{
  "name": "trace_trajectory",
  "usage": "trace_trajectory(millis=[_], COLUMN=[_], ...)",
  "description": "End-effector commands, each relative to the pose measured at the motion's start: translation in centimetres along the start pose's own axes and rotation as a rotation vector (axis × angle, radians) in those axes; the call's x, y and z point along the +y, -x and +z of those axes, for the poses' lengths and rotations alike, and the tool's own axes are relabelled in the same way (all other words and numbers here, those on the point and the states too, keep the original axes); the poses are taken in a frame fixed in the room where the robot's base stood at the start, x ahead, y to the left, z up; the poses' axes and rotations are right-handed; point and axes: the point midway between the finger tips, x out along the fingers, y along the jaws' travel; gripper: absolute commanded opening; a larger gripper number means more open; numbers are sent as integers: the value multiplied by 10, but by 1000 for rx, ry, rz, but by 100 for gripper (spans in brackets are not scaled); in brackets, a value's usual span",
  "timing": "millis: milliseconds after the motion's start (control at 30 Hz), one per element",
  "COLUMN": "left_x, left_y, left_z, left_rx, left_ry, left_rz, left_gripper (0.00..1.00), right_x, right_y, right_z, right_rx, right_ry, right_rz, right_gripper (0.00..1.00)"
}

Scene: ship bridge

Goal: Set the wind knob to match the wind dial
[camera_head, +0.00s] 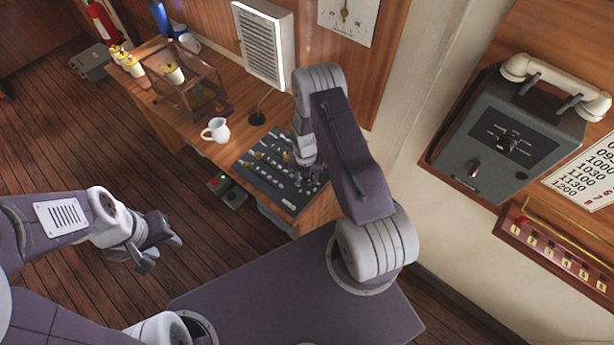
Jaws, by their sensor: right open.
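A white dial plate (347,18) with a dark needle is on the wooden wall at the top, cut off by the frame edge; its marks are too small to read, and I cannot tell whether it is the wind dial. A dark control panel (268,184) with several small knobs and switches lies on the desk. I cannot tell which is the wind knob. My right gripper (308,178) is open and points down over the panel's right part, hiding some controls; contact is unclear. My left gripper (160,252) is open and empty above the floor, away from the desk.
A clear case (189,90) stands further back on the desk. A grey telephone box (510,135) and numbered red rack (555,250) hang at right.

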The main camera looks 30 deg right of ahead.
Motion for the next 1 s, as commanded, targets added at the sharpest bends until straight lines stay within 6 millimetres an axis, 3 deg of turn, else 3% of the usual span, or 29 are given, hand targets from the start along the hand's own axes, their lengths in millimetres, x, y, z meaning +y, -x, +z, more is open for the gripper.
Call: trace_trajectory(millis=[300,467,500,767,1000], left_x=[0,0,0,0,0], left_y=[1,1,1,0,-7], left_z=[0,0,0,0,1], left_rx=[0,0,0,0,0], left_ry=[0,0,0,0,0], left_rz=[0,0,0,0,0], left_gripper=[40,40,40,40,40], right_x=[0,0,0,0,1], right_y=[-6,-6,-6,-6,-7], right_z=[0,0,0,0,1], right_rx=[-1,0,0,0,2], right_ry=[0,0,0,-17,-131], right_rz=[0,0,0,0,1], right_gripper=[45,3,0,0,0])
